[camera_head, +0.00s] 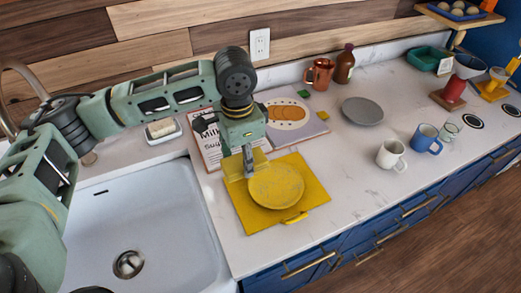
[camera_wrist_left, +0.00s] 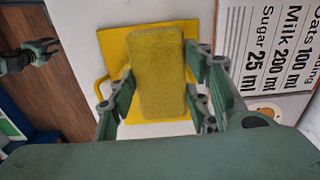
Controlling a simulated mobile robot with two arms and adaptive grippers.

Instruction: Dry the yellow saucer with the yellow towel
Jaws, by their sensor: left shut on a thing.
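The yellow saucer (camera_head: 276,186) lies flat on a yellow board (camera_head: 312,190) with a handle at its front edge. My left gripper (camera_head: 249,172) is over the saucer's back left edge, pointing down. It is shut on the yellow towel (camera_wrist_left: 157,65), a fuzzy folded block between the fingers in the left wrist view. In the head view the towel (camera_head: 236,167) shows behind and beside the fingers. Whether it touches the saucer I cannot tell. The towel hides the saucer in the wrist view. My right gripper (camera_wrist_left: 30,52) shows small at the wrist view's upper left; its jaws are unclear.
The white sink (camera_head: 150,220) lies left of the board. A recipe book (camera_head: 300,118) lies behind it. A grey plate (camera_head: 363,111), white mug (camera_head: 391,155) and blue mug (camera_head: 426,138) stand right. The counter between board and mugs is clear.

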